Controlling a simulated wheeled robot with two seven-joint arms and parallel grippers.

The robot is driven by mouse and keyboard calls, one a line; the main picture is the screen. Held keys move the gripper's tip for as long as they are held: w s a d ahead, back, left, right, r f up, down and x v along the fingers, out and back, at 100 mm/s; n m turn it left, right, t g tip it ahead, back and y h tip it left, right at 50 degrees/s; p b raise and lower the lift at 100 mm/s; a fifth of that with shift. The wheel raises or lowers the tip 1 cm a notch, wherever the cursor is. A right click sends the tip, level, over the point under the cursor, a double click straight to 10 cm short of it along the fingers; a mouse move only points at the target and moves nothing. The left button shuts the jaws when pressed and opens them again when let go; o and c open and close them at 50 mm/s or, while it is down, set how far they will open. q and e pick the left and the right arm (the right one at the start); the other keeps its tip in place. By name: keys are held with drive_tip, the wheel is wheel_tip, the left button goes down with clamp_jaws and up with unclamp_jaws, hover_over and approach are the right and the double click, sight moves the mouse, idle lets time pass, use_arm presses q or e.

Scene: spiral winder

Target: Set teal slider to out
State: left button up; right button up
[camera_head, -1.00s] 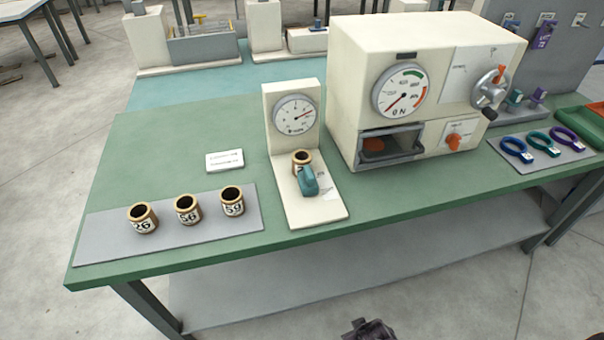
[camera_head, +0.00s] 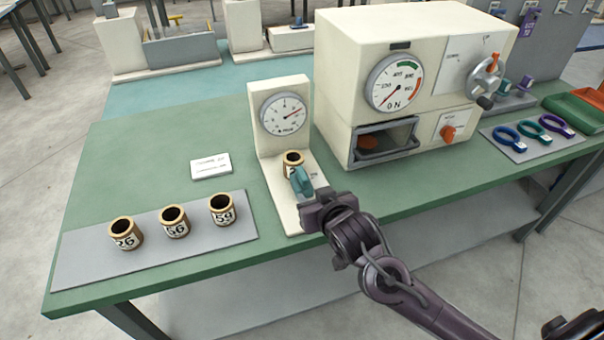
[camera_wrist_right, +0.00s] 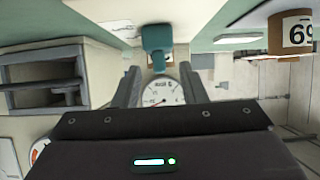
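The teal slider (camera_head: 301,182) stands on the base of the cream gauge stand (camera_head: 282,130), in front of a brown cylinder (camera_head: 292,163) seated there. My right gripper (camera_head: 314,204) is just in front of the slider, at the near end of the base. In the right wrist view its two fingers (camera_wrist_right: 160,82) are spread apart with nothing held between them. The slider (camera_wrist_right: 157,40) shows just beyond the fingertips, lined up with the gap. Whether a finger touches it I cannot tell. The left gripper is not in view.
Several brown numbered cylinders (camera_head: 173,222) stand on a grey mat (camera_head: 75,262) at the left. A white card (camera_head: 211,166) lies behind them. The large cream machine (camera_head: 340,75) stands right of the gauge stand. Coloured rings (camera_head: 532,137) lie farther right.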

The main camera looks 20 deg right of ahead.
sight(304, 175)
drive_tip(key=shift+w+d+r+t, duration=0.1)
drive_tip(key=shift+w+r+t, duration=0.3)
drive_tip(key=shift+w+r, duration=0.45)
drive_tip(key=shift+w, duration=0.15)
drive_tip(key=p+x, duration=0.1)
drive_tip(key=x, duration=0.6)
drive_tip(key=shift+w, duration=0.25)
drive_tip(key=shift+c, duration=0.5)
clamp_jaws()
